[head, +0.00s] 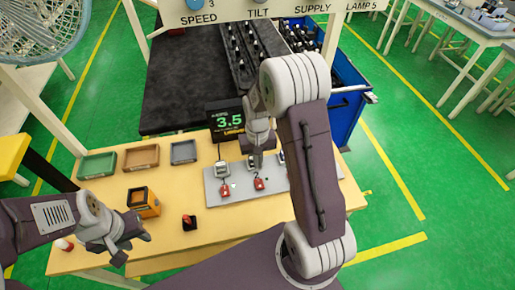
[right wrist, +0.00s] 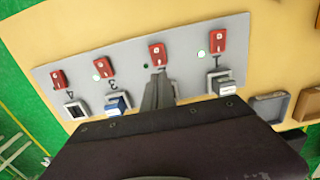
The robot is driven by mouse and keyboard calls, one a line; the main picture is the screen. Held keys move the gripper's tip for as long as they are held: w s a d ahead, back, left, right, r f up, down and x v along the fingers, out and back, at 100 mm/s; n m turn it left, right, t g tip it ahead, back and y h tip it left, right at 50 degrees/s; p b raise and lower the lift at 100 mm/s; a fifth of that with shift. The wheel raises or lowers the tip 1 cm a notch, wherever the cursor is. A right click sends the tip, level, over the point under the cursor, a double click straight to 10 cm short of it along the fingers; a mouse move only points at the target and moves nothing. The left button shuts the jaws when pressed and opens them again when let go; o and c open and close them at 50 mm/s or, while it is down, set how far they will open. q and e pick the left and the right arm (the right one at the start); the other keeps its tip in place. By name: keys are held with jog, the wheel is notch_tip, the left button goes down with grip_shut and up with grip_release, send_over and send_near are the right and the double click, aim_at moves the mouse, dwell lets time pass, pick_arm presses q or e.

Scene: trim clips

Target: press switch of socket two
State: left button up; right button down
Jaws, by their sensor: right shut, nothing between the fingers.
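A light grey panel (head: 216,189) lies on the yellow table. In the right wrist view the panel (right wrist: 130,70) carries a row of numbered sockets, seen upside down, each with a red block. The red block of socket two (right wrist: 157,55) is in line with my right gripper (right wrist: 158,100). That gripper is shut, empty and pointing down over the switch place of socket two, so it hides that switch; contact cannot be told. It also shows in the head view (head: 258,163). My left gripper (head: 133,248) looks open and empty above the table's left front.
Socket one's switch (right wrist: 221,83) and socket three's blue-topped switch (right wrist: 117,104) flank my right gripper closely. Behind the panel stands a display (head: 228,120) reading 3.5. Trays (head: 141,157), an orange box (head: 144,203) and a red-black button (head: 189,222) occupy the table's left.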

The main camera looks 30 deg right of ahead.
jog(key=r, duration=0.2)
jog(key=w+r, duration=0.1)
jog(key=r, duration=0.2)
jog(key=shift+d+r, duration=0.1)
jog(key=shift+r, duration=0.25)
jog(key=s+a+f+n+b, duration=0.1)
jog(key=s+a, duration=0.1)
jog(key=s, duration=0.4)
jog(key=s+a+f+n+t+b, duration=0.1)
jog(key=s+a+f, duration=0.1)
jog(key=s, duration=0.5)
jog(key=shift+s+a+b, duration=0.15)
jog(key=shift+a+b, duration=0.2)
jog(key=shift+a, duration=0.5)
jog(key=c, duration=2.1)
grip_release()
jog(key=shift+w+d+t, duration=0.1)
jog(key=shift+w+t, duration=0.2)
jog(key=shift+w, duration=0.2)
jog(key=o, duration=1)
jog(key=shift+w+f, duration=0.15)
jog(key=shift+w, duration=0.1)
jog(key=shift+s, duration=0.15)
